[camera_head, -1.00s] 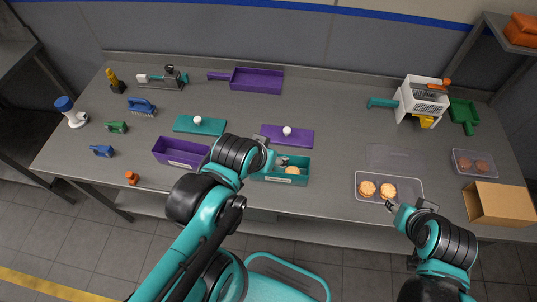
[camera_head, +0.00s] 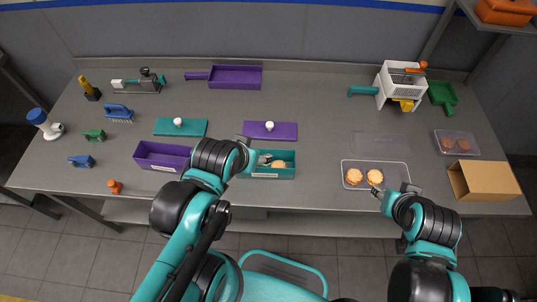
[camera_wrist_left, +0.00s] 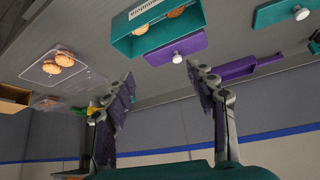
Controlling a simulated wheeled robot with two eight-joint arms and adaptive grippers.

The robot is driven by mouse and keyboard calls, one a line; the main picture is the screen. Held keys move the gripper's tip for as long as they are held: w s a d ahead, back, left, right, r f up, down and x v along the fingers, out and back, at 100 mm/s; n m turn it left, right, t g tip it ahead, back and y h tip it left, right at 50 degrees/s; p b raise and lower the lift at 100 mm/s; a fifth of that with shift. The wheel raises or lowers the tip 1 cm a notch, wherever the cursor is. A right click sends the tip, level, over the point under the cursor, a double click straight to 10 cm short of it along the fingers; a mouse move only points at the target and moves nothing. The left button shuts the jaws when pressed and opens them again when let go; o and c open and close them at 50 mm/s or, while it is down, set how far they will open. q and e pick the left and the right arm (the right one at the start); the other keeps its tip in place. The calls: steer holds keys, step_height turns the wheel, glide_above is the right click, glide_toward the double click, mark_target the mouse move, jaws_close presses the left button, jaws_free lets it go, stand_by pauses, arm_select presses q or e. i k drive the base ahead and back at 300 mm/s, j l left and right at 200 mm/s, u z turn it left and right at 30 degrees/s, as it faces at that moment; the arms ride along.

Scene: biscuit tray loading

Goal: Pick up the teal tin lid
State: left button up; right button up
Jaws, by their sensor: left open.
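The teal tin lid (camera_head: 192,130), a flat plate with a white knob, lies on the table left of centre in the head view. In the left wrist view the teal lid (camera_wrist_left: 272,14) shows at the upper right. My left gripper (camera_head: 252,149) is open and empty, to the right of the teal lid and apart from it, by the teal tin (camera_head: 272,174) with biscuits inside. Its spread fingers (camera_wrist_left: 160,75) show in the left wrist view. My right gripper (camera_head: 395,188) appears open, at the near edge of the clear biscuit tray.
A purple lid (camera_head: 284,133) with a white knob lies right of the teal lid. A purple tin (camera_head: 150,163) stands in front of it. The clear tray (camera_head: 398,172) holds two biscuits. Brushes and tools stand at the far left.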

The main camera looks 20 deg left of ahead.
mark_target(163, 126)
steer(key=k+u, duration=0.2)
steer(key=u, duration=1.3)
steer(key=z, duration=0.9)
steer(key=i+j+z, duration=0.1)
steer(key=j+z, duration=0.2)
steer(key=j, duration=0.35)
steer(key=j+z, duration=0.25)
steer(key=j, duration=0.45)
